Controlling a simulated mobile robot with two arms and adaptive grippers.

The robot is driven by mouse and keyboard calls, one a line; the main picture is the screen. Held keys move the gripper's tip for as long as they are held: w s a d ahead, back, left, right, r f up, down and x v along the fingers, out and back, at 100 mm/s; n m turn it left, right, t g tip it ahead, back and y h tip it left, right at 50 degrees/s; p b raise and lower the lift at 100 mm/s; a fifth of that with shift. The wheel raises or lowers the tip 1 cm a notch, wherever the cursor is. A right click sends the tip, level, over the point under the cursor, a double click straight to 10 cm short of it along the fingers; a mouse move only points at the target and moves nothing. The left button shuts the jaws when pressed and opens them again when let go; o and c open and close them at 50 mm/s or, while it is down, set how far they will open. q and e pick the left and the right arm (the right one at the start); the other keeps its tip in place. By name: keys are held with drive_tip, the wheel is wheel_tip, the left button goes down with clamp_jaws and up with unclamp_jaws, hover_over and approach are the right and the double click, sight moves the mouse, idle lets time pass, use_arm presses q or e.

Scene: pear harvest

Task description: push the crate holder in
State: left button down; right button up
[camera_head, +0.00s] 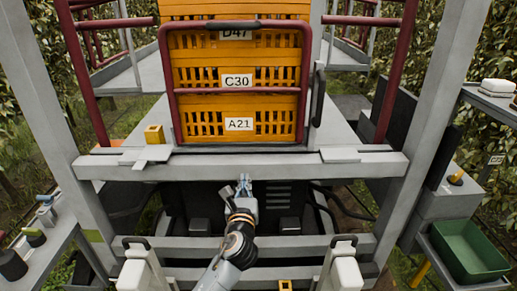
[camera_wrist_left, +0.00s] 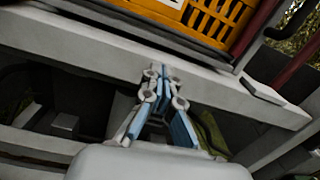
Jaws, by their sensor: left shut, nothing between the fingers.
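The crate holder, a dark red tubular frame (camera_head: 236,90), stands upright around the front of a stack of orange crates. The stacked crates (camera_head: 199,75) carry the labels D47, C30 and A21. My left gripper (camera_head: 244,180) is shut and empty, below the holder at the grey front beam. In the left wrist view, its blue-padded fingers (camera_wrist_left: 160,75) come together in front of the grey beam (camera_wrist_left: 95,45). Whether they touch the beam is unclear. The lowest crate (camera_wrist_left: 205,18) shows above it. My right gripper is not in view.
A black handle (camera_head: 318,95) stands right of the holder. A small yellow block (camera_head: 154,134) rests on the platform at left. A green bin (camera_head: 468,249) sits at lower right. Grey posts flank both sides, and dark machinery sits below the beam.

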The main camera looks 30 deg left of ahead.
sight(245, 160)
use_arm(q)
drive_tip(key=shift+m+g, duration=0.3)
drive_tip(key=p+x, duration=0.2)
drive_tip(key=x, duration=1.1)
drive_tip(key=shift+a+f, duration=0.15)
drive_tip(key=shift+a, duration=0.1)
drive_tip(key=shift+w+a, duration=0.1)
drive_tip(key=shift+w, duration=0.05)
